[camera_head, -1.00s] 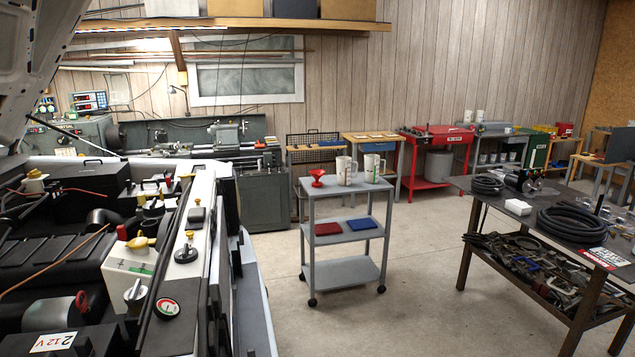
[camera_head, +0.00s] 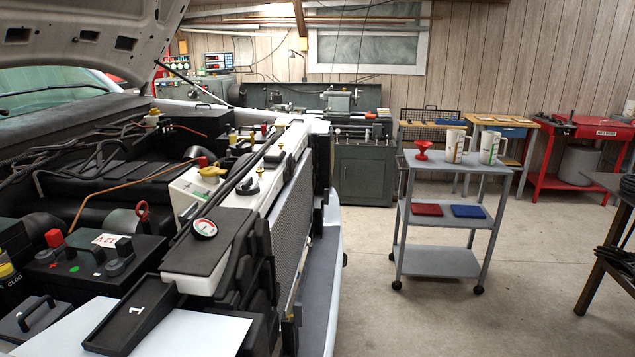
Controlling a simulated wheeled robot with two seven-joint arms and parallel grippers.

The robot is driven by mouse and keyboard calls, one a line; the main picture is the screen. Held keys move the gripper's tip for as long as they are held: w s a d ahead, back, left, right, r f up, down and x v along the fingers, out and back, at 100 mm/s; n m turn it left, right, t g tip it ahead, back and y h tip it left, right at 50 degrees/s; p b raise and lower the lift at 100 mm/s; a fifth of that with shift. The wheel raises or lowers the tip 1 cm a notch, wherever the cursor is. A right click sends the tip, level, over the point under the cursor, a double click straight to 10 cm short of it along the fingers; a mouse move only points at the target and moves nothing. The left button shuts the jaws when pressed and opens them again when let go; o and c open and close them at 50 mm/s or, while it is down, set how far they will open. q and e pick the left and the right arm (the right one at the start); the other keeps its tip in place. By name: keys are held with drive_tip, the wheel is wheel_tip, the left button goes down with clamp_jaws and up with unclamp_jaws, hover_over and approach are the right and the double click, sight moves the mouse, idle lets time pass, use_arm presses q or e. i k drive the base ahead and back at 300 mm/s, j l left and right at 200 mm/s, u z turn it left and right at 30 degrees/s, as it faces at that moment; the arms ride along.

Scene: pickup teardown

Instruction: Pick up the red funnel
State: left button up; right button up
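The red funnel (camera_head: 422,149) stands on the top shelf of the grey cart (camera_head: 440,218), at its left end. Two white measuring jugs, a nearer one (camera_head: 453,146) and one to its right (camera_head: 490,147), stand beside it on the same shelf. Neither of my grippers shows in the head view, and nothing is seen touching the funnel.
The pickup's open engine bay (camera_head: 110,190) fills the left side, its front edge (camera_head: 300,240) between me and the cart. Red (camera_head: 427,209) and blue (camera_head: 468,211) trays lie on the middle shelf. A dark workbench (camera_head: 612,183) stands at right. The concrete floor (camera_head: 520,290) around the cart is clear.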

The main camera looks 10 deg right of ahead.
sight(423, 146)
drive_tip(key=i+l, duration=0.25)
drive_tip(key=l, duration=0.15)
drive_tip(key=i+l, duration=0.2)
drive_tip(key=l, duration=0.2)
drive_tip(key=i+l, duration=0.25)
drive_tip(key=l, duration=0.15)
drive_tip(key=i+l, duration=0.2)
drive_tip(key=l, duration=0.15)
drive_tip(key=i+l, duration=0.25)
drive_tip(key=l, duration=0.15)
